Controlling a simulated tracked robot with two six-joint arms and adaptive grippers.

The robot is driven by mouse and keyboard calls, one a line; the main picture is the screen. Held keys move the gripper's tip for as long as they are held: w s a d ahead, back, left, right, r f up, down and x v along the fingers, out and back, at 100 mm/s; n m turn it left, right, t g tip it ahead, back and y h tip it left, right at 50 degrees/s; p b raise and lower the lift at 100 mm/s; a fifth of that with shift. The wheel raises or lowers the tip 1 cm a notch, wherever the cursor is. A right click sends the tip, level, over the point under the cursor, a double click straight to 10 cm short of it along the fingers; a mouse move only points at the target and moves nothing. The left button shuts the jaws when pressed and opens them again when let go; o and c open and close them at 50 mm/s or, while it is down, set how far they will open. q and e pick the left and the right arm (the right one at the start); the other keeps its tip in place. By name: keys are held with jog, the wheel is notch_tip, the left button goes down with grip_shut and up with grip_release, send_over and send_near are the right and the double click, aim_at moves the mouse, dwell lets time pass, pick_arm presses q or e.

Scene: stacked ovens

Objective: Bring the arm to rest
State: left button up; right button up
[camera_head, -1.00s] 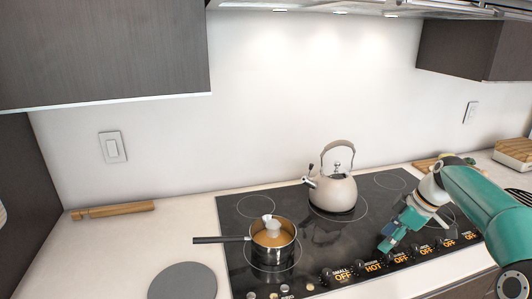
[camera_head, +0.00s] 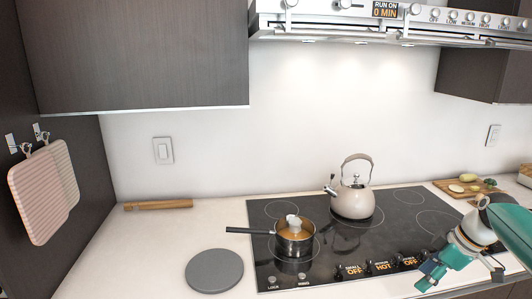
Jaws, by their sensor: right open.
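My right arm comes in from the lower right in the head view. Its teal gripper (camera_head: 428,283) hangs over the front right edge of the cooktop, pointing down and left. It is open, and I see nothing between its fingers. My left gripper is out of view. The black cooktop (camera_head: 345,245) has a row of knobs with lit labels along its front, and the gripper covers part of that row.
A saucepan (camera_head: 294,246) stands front left on the cooktop and a cream kettle (camera_head: 352,203) behind it. A grey round disc (camera_head: 214,270) lies on the counter at left, near a rolling pin (camera_head: 158,205). A cutting board (camera_head: 466,190) lies at right.

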jog(key=s+a+f+g+y, duration=0.1)
jog(key=s+a+f+g, duration=0.25)
jog(key=a+f, duration=0.65)
jog(key=s+a+f+g+y, duration=0.15)
jog(key=s+a+f, duration=0.25)
jog(key=a+f, duration=0.55)
jog(key=s+a+f+m+t+h, duration=0.1)
jog(key=s+a+f+m, duration=0.3)
jog(key=s+f+m, duration=0.2)
jog(key=s+a+f+m+t+h, duration=0.1)
jog(key=s+a+f+m, duration=0.3)
jog(key=s+f, duration=0.6)
jog(key=shift+s+a+f+m+t, duration=0.25)
jog(key=shift+s+a+m+t, duration=0.15)
jog(key=shift+s+m, duration=0.65)
